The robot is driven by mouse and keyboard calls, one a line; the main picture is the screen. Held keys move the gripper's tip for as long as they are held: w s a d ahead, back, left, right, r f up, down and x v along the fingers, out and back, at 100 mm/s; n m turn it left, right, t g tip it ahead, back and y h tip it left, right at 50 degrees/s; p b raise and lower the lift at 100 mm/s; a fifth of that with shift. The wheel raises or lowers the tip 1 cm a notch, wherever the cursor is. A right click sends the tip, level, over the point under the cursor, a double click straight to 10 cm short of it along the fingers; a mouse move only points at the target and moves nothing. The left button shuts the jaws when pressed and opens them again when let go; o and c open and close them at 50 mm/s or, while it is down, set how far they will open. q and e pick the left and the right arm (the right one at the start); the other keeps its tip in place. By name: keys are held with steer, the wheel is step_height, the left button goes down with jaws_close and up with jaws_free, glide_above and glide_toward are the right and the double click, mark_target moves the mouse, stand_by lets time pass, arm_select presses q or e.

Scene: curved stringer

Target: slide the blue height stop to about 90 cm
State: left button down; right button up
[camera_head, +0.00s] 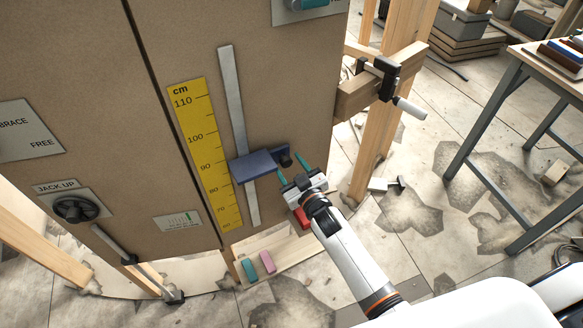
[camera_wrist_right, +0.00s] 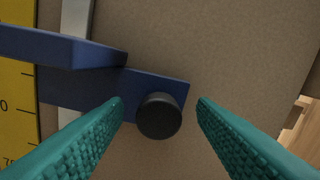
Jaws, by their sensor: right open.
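The blue height stop (camera_head: 257,166) sits on a grey vertical rail (camera_head: 233,100) on the brown panel. It also shows in the wrist view (camera_wrist_right: 80,85). Its left edge is beside the yellow cm scale (camera_head: 206,150), close to the 90 mark; the exact reading is hard to tell. A black round knob (camera_head: 286,158) is on the stop's right arm, and it shows in the wrist view (camera_wrist_right: 158,115). My right gripper (camera_head: 289,161) is open, its teal fingers on either side of the knob, with gaps visible in the wrist view. My left gripper is out of view.
A jack-up handwheel (camera_head: 77,208) and lever are at lower left. A clamp (camera_head: 382,78) grips a timber at right. Teal and pink blocks (camera_head: 267,262) lie on a board below. A workbench (camera_head: 545,75) stands far right. The panel right of the stop is bare.

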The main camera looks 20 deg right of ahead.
steer(key=s+d+b, duration=0.1)
steer(key=s+d, duration=0.1)
steer(key=s, duration=1)
steer(key=shift+w, duration=0.1)
steer(key=s+d+f+m+g+h, duration=0.1)
steer(key=s+f+g, duration=0.4)
steer(key=f, duration=0.9)
steer(key=s+f+g+h, duration=0.1)
steer(key=s+f+g, duration=0.35)
steer(key=f, duration=1.05)
steer(key=s+d+f+g, duration=0.1)
steer(key=s+f+g, duration=0.1)
steer(key=s+f, duration=0.3)
steer(key=s+d+f+g, duration=0.1)
steer(key=s+f+g, duration=0.2)
steer(key=s, duration=1.1)
steer(key=s+d+f+m+g, duration=0.1)
steer(key=s+f+g, duration=0.1)
steer(key=s+f, duration=0.5)
steer(key=s, duration=0.2)
steer(key=shift+s+d+f+h, duration=0.25)
steer(key=shift+s+f+h, duration=0.15)
